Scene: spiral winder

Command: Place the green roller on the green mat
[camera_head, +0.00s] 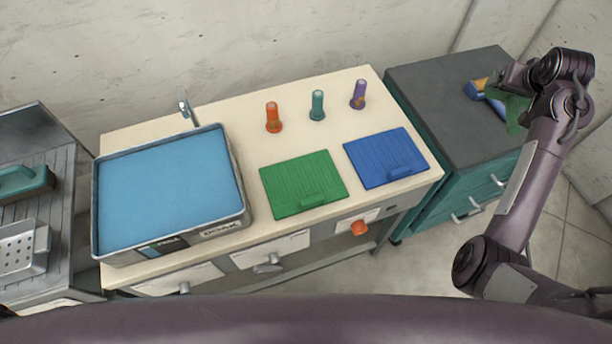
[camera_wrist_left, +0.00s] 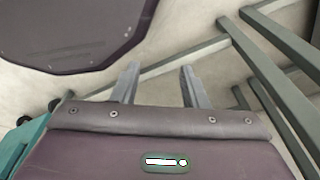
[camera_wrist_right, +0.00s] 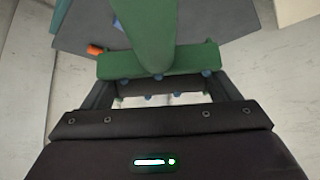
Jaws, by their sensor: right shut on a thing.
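The green roller (camera_head: 515,111) is a green piece with a long bar and a crosspiece. My right gripper (camera_head: 512,80) is over the grey-topped cabinet at the right and is shut on the roller. In the right wrist view the green roller (camera_wrist_right: 152,35) spans between the fingers of the right gripper (camera_wrist_right: 158,92), its long bar pointing away. I cannot tell whether it touches the cabinet top. The green mat (camera_head: 300,178) lies flat on the cream table, with a small raised green grip at its front. My left gripper (camera_wrist_left: 160,85) is open and empty, low beside table legs.
A blue mat (camera_head: 370,150) lies right of the green mat. Orange (camera_head: 273,118), teal (camera_head: 317,105) and purple (camera_head: 358,95) upright pegs stand behind the mats. A blue-filled tray (camera_head: 243,216) is at left. Blue (camera_head: 497,107) and yellow (camera_head: 481,84) pieces are on the cabinet (camera_head: 430,90).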

